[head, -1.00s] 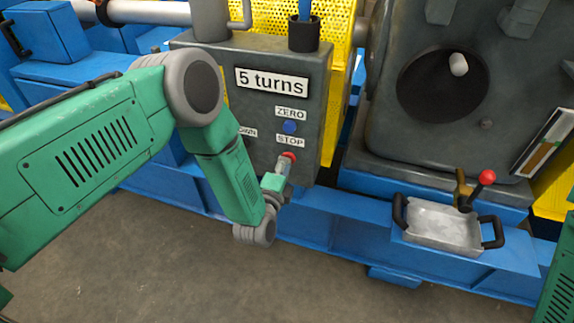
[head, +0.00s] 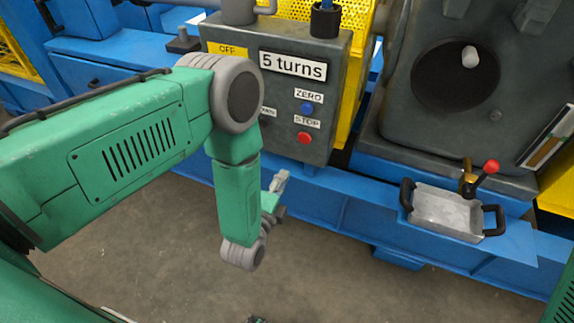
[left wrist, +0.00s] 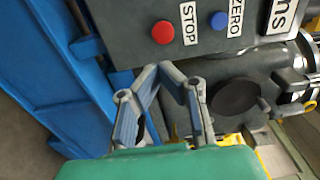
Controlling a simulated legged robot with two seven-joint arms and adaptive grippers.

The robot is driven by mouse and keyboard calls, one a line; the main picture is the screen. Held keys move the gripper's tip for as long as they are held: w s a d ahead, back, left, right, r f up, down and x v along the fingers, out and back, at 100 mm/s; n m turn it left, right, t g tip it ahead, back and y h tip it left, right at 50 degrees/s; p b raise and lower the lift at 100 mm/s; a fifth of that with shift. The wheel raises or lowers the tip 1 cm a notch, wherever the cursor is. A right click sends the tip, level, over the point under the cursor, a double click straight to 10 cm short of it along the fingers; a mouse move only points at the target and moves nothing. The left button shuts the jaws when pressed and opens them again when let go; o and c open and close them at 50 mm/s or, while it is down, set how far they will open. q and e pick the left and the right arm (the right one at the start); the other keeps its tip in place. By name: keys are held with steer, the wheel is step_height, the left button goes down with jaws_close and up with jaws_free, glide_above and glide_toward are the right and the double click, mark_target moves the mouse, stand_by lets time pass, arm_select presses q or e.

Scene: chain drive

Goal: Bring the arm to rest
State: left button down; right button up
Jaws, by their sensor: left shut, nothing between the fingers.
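My left arm (head: 150,140) reaches in from the left and bends down at a grey joint. Its gripper (head: 282,178) is in front of and below the control box (head: 235,75), apart from it. In the left wrist view the gripper (left wrist: 165,68) has its fingertips together with nothing between them. The red STOP button (head: 304,138) and blue ZERO button (head: 307,108) are uncovered in the head view. The red button (left wrist: 163,32) and blue button (left wrist: 219,20) also show in the left wrist view. My right gripper is not in view.
A display (head: 293,65) reads "5 turns" and a yellow sign reads OFF (head: 228,49). A metal tray (head: 447,212) with black handles sits on the blue base (head: 345,220); a red-knobbed lever (head: 490,167) stands behind it. Open floor (head: 300,285) lies in front.

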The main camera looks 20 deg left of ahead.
arm_select(q)
steer(key=shift+s+a, duration=0.1)
steer(key=shift+s, duration=0.05)
stand_by(0.4)
steer(key=s+a+n+g+p, duration=0.3)
steer(key=s+n+g, duration=0.5)
steer(key=s, duration=0.6)
steer(key=s+a+r+n+g+p, duration=0.1)
steer(key=s+a+n+g+p, duration=0.2)
steer(key=s, duration=1.2)
steer(key=a+n+g, duration=0.3)
steer(key=n+g, duration=0.3)
steer(key=shift+s+n+y, duration=0.2)
steer(key=shift+n+y, duration=0.1)
steer(key=shift+n, duration=0.1)
steer(key=shift+w, duration=0.1)
